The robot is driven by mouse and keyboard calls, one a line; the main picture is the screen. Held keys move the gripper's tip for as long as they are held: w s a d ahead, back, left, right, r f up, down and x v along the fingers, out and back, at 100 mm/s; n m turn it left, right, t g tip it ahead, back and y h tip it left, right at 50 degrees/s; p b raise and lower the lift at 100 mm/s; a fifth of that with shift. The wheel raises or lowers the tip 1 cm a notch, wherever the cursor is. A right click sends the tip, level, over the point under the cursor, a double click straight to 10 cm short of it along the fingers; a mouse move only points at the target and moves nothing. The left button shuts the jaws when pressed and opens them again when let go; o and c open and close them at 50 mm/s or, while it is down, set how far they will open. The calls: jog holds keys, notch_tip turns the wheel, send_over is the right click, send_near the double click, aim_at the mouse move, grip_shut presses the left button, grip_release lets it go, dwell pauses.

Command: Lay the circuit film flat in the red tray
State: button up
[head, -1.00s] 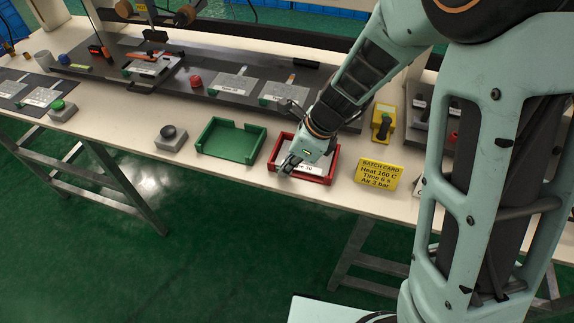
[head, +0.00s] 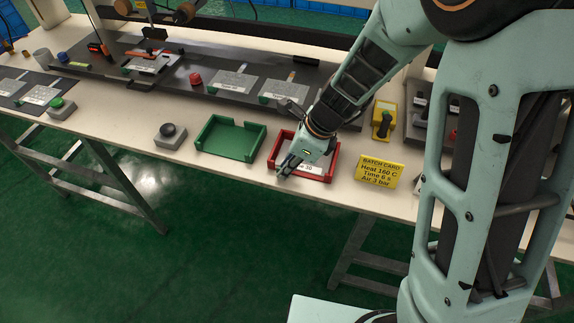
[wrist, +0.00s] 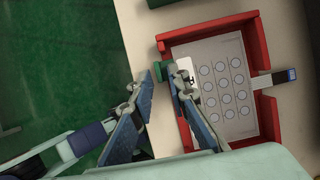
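The circuit film (wrist: 215,90) lies in the red tray (wrist: 262,45), looking flat, its grid of round keys facing up. Its tail with a blue end (wrist: 280,77) passes out through a gap in the tray's far wall. A green tab (wrist: 158,70) shows at the near side, by the fingertips. My gripper (wrist: 160,80) is open at the tray's near edge, its fingers spread on either side of the tab; I cannot tell whether they touch it. In the head view my gripper (head: 285,170) covers part of the red tray (head: 320,178) and the film.
An empty green tray (head: 230,138) stands left of the red one. A yellow batch card (head: 378,172) stands to its right. A grey box with a black button (head: 170,135) is further left. More films lie on the dark panel (head: 200,88) behind.

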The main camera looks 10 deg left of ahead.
jog(key=shift+o, duration=0.6)
jog(key=shift+r, duration=0.25)
jog(key=v, duration=1.1)
jog(key=shift+d+r, duration=0.2)
jog(key=shift+r, duration=0.05)
